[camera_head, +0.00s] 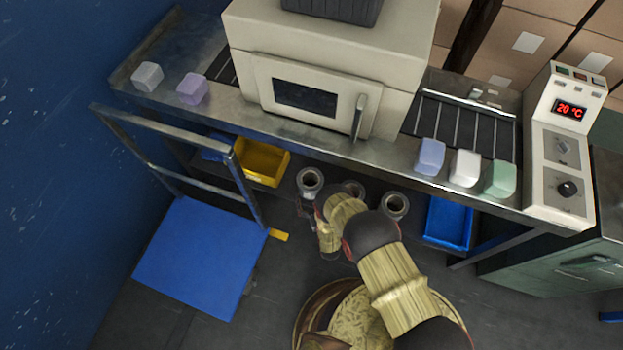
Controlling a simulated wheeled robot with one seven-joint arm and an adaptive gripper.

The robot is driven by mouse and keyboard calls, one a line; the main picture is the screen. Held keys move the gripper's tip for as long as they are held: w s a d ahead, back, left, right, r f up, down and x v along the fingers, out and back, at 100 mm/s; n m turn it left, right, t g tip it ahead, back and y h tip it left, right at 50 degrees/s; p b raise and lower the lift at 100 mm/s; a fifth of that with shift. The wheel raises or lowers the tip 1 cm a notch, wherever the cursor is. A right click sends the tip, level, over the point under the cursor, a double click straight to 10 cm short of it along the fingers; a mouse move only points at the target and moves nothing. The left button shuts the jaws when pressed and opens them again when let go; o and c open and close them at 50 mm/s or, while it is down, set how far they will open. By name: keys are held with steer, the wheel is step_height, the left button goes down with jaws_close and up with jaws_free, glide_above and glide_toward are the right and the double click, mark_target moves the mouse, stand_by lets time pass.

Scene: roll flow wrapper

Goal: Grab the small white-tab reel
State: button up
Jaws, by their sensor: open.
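Three dark grey round, hollow pieces that look like reels stand under the bench in the head view: a left one (310,180), a middle one (354,187) mostly hidden behind my arm, and a right one (394,205). No white tab can be made out on any of them, so I cannot tell which is the small white-tab reel. My arm reaches in front of them and bends down close to the left and middle ones.
A metal bench (290,130) carries a white machine (320,75), several pastel blocks and a control box (560,150). Below are a yellow bin (262,162) and a blue bin (448,224). A cart with a blue platform (198,258) stands left. A green cabinet (560,262) stands right.

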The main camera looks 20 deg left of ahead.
mark_target(308, 175)
steer(key=shift+w, duration=0.1)
steer(key=shift+b+x, duration=1.85)
steer(key=shift+x, duration=1.75)
steer(key=shift+d+f, duration=0.1)
steer(key=shift+f, duration=0.05)
steer(key=shift+c, duration=0.8)
steer(key=c, duration=1.4)
steer(key=shift+w, duration=0.1)
